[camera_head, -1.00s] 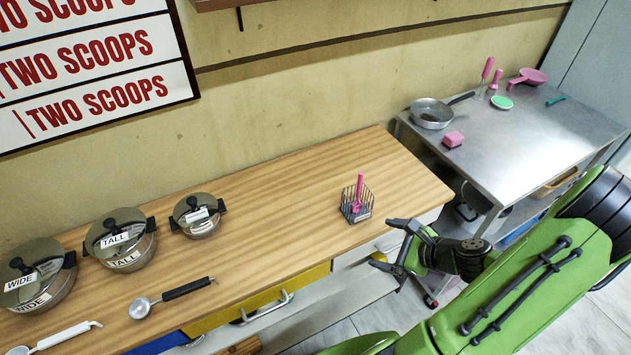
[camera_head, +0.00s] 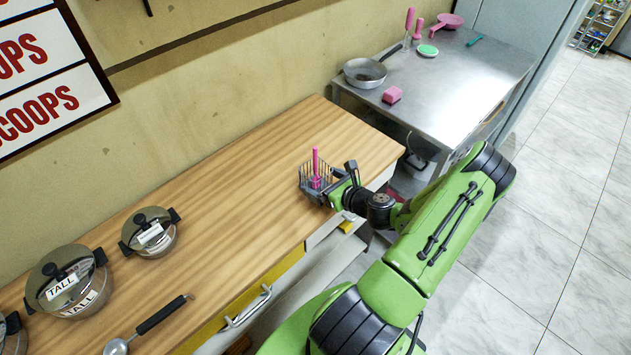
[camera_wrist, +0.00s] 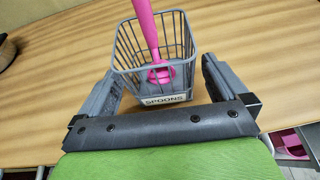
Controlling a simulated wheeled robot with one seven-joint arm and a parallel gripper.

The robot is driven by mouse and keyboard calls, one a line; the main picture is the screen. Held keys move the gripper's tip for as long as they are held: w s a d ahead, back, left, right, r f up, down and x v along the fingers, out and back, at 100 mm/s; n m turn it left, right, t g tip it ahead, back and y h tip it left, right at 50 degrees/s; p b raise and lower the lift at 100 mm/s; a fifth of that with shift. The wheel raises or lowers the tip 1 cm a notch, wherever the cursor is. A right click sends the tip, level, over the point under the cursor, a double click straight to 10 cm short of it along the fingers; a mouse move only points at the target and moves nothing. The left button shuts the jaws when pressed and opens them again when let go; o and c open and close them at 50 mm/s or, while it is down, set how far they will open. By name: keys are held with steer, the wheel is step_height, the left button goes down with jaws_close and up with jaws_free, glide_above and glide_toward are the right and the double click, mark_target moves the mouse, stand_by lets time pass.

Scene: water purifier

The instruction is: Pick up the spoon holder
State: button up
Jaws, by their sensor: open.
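The spoon holder (camera_head: 309,182) is a small grey wire basket on the wooden counter near its front right part. It also shows in the wrist view (camera_wrist: 158,70), with a white "SPOONS" label on its near side. A pink utensil (camera_head: 316,163) stands upright in it; its wide pink end shows inside the basket in the wrist view (camera_wrist: 158,72). My gripper (camera_head: 333,186) is at the basket. In the wrist view my gripper (camera_wrist: 158,88) is open, with one finger on each side of the basket's near part. I cannot tell whether the fingers touch it.
The wooden counter (camera_head: 235,180) is clear around the basket. Lidded pots labelled "TALL" (camera_head: 68,285) and a ladle (camera_head: 150,325) are to the left.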

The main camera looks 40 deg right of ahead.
mark_target(316, 179)
steer(key=x, duration=0.4)
steer(key=shift+a+f, duration=0.1)
steer(key=shift+s, duration=0.15)
steer(key=c, duration=1)
